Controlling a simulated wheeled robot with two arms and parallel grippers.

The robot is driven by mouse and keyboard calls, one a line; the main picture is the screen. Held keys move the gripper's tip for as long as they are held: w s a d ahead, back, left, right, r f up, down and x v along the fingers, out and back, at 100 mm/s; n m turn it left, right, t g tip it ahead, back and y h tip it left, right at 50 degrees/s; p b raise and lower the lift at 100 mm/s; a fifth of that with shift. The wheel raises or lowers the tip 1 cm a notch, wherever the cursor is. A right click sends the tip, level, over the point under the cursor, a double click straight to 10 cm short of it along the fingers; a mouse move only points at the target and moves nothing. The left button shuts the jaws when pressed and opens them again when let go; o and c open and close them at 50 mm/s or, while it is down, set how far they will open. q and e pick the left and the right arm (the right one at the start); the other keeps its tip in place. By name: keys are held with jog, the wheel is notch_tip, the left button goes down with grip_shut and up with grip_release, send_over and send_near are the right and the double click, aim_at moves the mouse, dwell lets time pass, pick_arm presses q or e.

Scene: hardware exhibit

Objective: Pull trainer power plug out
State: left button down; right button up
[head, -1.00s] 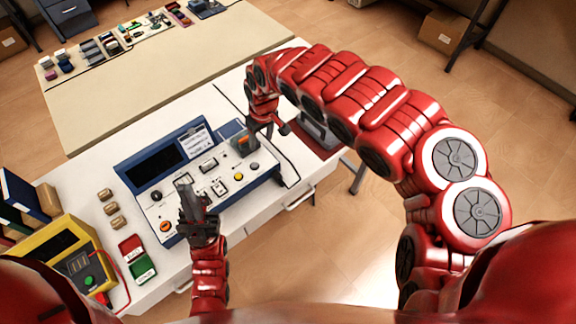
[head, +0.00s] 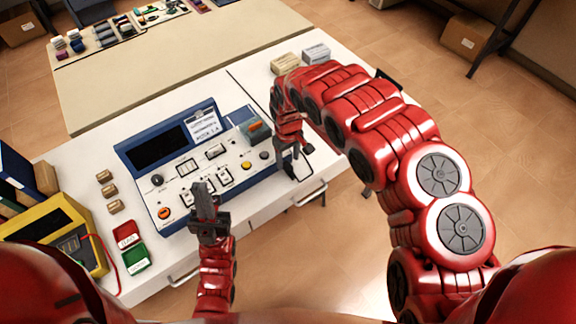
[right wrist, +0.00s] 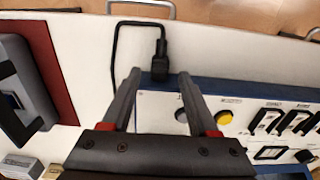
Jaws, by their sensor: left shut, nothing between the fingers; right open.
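The trainer (head: 190,160) is a blue-edged console with a white sloped panel on the white table; it also shows in the right wrist view (right wrist: 225,80). Its black power plug (right wrist: 160,62) sits at the trainer's blue side, with a black cord (right wrist: 116,45) looping away. My right gripper (right wrist: 158,76) is open, its fingertips just short of the plug, one on each side in the picture. In the head view, my right gripper (head: 291,170) is beside the trainer's right end and hides the plug. My left gripper (head: 203,187) is shut and empty over the trainer's front panel.
A yellow meter (head: 50,235), red and green blocks (head: 127,235) and small tan blocks (head: 107,190) lie left of the trainer. Two small boxes (head: 316,53) stand at the table's back right. In the right wrist view, a grey device (right wrist: 25,85) sits on a dark red mat.

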aim_at(288, 167)
jog(key=shift+f, duration=1.4)
grip_shut()
dwell(0.5)
